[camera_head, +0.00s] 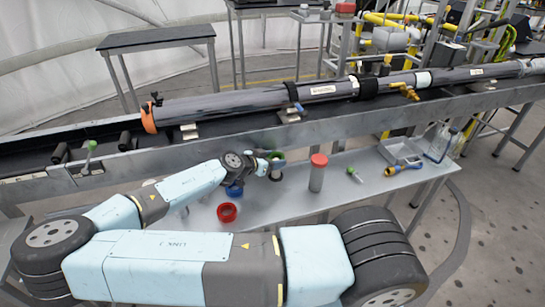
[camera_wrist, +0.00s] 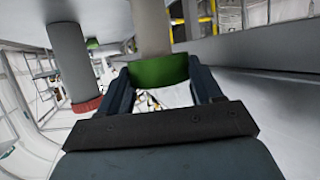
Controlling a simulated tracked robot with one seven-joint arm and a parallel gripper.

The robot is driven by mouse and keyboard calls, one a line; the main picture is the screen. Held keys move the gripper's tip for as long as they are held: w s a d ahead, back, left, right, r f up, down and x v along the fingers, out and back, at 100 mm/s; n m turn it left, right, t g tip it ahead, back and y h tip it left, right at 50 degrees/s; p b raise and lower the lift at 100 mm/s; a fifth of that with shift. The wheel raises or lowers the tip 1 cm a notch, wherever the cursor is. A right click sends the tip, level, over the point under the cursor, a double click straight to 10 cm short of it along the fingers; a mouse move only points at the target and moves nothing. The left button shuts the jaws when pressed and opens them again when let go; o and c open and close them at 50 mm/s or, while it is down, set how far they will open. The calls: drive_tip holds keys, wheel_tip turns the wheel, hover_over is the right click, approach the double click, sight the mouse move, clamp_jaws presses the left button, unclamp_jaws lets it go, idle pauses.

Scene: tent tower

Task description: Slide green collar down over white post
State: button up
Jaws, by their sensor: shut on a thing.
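My gripper (camera_wrist: 160,88) is shut on the green collar (camera_wrist: 158,71), one finger on each side of it. The wrist view looks upside down. There the white post (camera_wrist: 152,28) meets the collar, which sits at the post's top end. I cannot tell how far the post runs inside the collar. In the head view the green collar (camera_head: 275,155) shows as a small green edge beside my gripper (camera_head: 264,164). A short pale part of the white post (camera_head: 277,166) shows below it, with a dark ring lower down.
A grey cylinder with a red cap (camera_head: 318,172) stands right of the post and also shows in the wrist view (camera_wrist: 70,55). A red ring (camera_head: 227,212) and a blue ring (camera_head: 234,190) lie nearby. A long beam (camera_head: 75,175) runs behind the worktable (camera_head: 300,200).

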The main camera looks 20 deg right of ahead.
drive_tip(key=shift+f, duration=1.1)
drive_tip(key=o, duration=1.2)
drive_tip(key=v, duration=1.3)
drive_tip(key=shift+s+a+r, duration=0.1)
drive_tip(key=shift+a, duration=0.25)
